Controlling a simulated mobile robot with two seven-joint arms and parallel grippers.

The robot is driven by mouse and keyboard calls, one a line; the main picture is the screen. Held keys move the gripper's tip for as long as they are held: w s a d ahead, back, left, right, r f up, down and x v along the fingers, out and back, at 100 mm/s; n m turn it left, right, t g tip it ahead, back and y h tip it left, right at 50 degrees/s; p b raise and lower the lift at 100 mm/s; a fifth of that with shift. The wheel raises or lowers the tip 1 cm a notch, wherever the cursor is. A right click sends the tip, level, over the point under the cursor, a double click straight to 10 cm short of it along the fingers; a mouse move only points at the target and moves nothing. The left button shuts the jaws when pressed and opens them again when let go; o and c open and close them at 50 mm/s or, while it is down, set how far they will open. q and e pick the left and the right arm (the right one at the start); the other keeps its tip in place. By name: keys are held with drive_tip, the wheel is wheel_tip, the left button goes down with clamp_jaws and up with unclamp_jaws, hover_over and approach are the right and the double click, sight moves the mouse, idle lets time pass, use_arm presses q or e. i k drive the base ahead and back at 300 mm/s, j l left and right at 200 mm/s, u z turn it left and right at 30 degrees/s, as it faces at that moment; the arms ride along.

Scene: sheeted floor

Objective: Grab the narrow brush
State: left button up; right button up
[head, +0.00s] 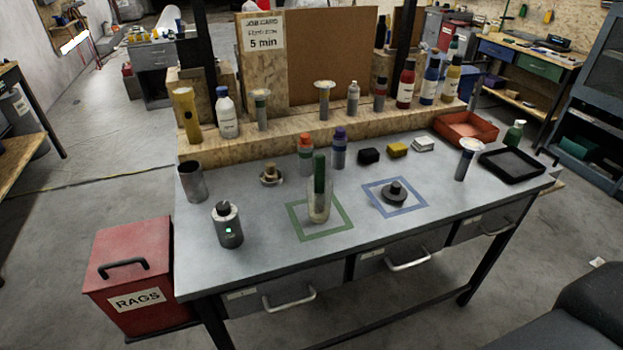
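A narrow green-handled tool (319,172) stands upright in a clear jar (318,210) inside a green taped square (294,224) on the grey workbench (272,256). It looks like the narrow brush, but its lower end is blurred by the jar. Other upright tools with wider pale heads stand on the back ledge (290,142), one near the flashlight side (261,110) and one in the middle (324,100). Another pale-topped one (466,160) is at the right of the bench. Neither of my grippers is in view.
A dark canister with a green light (228,228) and an open metal cup (191,183) stand left of the jar. A dark knobbed disc (395,195) sits in a blue square. Two bottles (305,158) (339,150) stand just behind the jar. The front bench strip is clear.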

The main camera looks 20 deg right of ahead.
sight(319, 173)
drive_tip(key=l, duration=0.7)
drive_tip(key=k+l, duration=0.1)
drive_tip(key=l, duration=0.65)
